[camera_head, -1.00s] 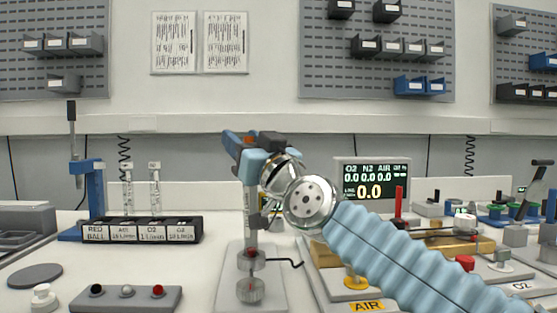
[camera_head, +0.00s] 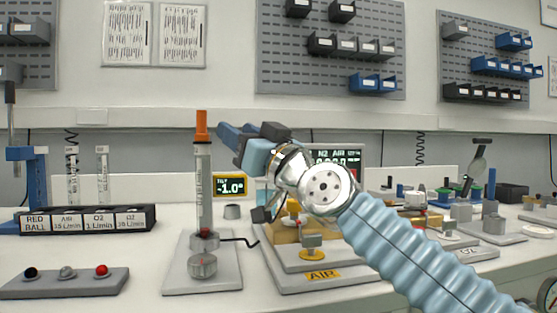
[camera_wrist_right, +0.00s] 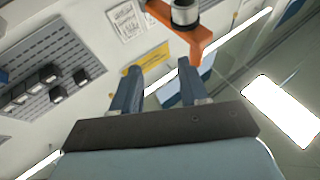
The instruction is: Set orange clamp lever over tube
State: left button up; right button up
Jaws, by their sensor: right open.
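The orange clamp lever (camera_head: 202,126) shows as an upright orange piece at the top of the clear tube (camera_head: 204,185). The tube stands upright on a grey base plate (camera_head: 203,277). In the right wrist view the orange lever (camera_wrist_right: 197,42) has angled arms beside a metallic round part (camera_wrist_right: 185,12), beyond my fingertips. My right gripper (camera_head: 226,135) is open and empty, just right of the lever and apart from it. Its two blue fingers also show in the wrist view (camera_wrist_right: 159,66), with no part between them. My left gripper is not in view.
A yellow-labelled AIR block (camera_head: 310,262) stands right of the tube. A small tilt display (camera_head: 229,185) reads -1.0 behind it. A labelled flowmeter rack (camera_head: 90,219) and a button box (camera_head: 65,283) are at the left. A black cable runs from the tube's foot.

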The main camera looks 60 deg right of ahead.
jog(key=s+d+f+b, duration=0.2)
jog(key=s+d+b, duration=0.1)
jog(key=s, duration=0.2)
jog(key=shift+s+f, duration=0.25)
jog(key=shift+f, duration=0.1)
dwell(0.3)
jog(key=shift+b, duration=0.4)
jog(key=b+v, duration=0.1)
jog(key=v, duration=1.2)
jog(key=shift+s+f, duration=0.2)
jog(key=shift+s, duration=0.15)
